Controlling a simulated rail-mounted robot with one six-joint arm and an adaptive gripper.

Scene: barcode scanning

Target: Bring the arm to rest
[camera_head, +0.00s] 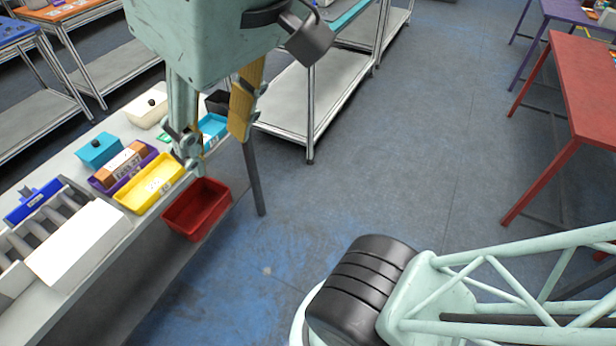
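My gripper (218,147) hangs from a pale green housing (190,40) at the top of the head view. Its two fingers, one grey-green and one ochre-yellow, point down and stand apart, with no object visible between them. The fingers appear in front of the right edge of a white table (110,125) with bins. I cannot judge their height above it. A pale green lattice link of my arm with a black joint fills the lower right.
Red (182,226), yellow (135,203) and purple (96,182) bins line the table; the purple one holds a brown labelled box (122,160). A white box (80,245) lies lower left. A grey shelf cart (320,90) stands behind, a red table (585,80) at right. The middle floor is clear.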

